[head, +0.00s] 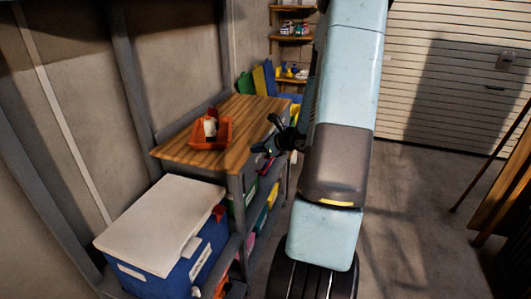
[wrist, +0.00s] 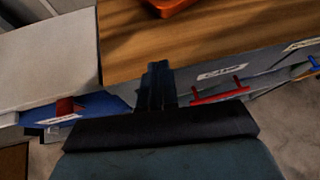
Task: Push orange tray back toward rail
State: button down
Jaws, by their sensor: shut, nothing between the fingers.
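The orange tray (head: 224,131) sits on the wooden bench top (head: 180,152), left of the middle, with a white and dark bottle-like item (head: 210,127) in it. In the wrist view only the tray's near edge (wrist: 172,6) shows at the top, and the rest is cut off. My gripper (wrist: 157,72) is shut and empty, its fingers together near the front edge of the bench top and apart from the tray. In the head view my gripper (head: 262,149) is small and dark, to the right of the bench.
A blue cooler with a white lid (head: 160,222) stands at the front left. Shelves under the bench hold coloured bins (head: 260,217). Blue and green panels (head: 259,79) stand beyond the bench's far end. Bench top around the tray is mostly clear.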

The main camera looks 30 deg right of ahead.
notch_tip(320, 180, down, 2)
jog(key=d+m, duration=0.2)
jog(key=d, duration=0.1)
send_near(223, 139)
jog(key=shift+m+t+h, duration=0.3)
jog(key=shift+h, duration=0.1)
jog(key=shift+s+d+f, duration=0.15)
jog(key=shift+s+f, duration=0.25)
jog(key=shift+s, duration=0.45)
jog(key=shift+s+d+f, duration=0.2)
jog(key=shift+s+f, duration=0.2)
jog(key=shift+s, duration=0.45)
jog(key=shift+s+d+f, duration=0.15)
jog(key=shift+s+f, duration=0.3)
jog(key=shift+s, duration=0.4)
jog(key=shift+w+a, duration=0.75)
jog(key=shift+w, duration=1.4)
jog(key=shift+w+a, duration=0.8)
jog(key=shift+w, duration=1.4)
jog(key=shift+w+a, duration=0.75)
jog(key=shift+w, duration=1.4)
jog(key=shift+s+d, duration=0.45)
jog(key=shift+s, duration=0.8)
jog(key=shift+s+d, duration=0.45)
jog(key=shift+s, duration=0.85)
jog(key=shift+s+d, duration=0.45)
jog(key=shift+s, duration=0.8)
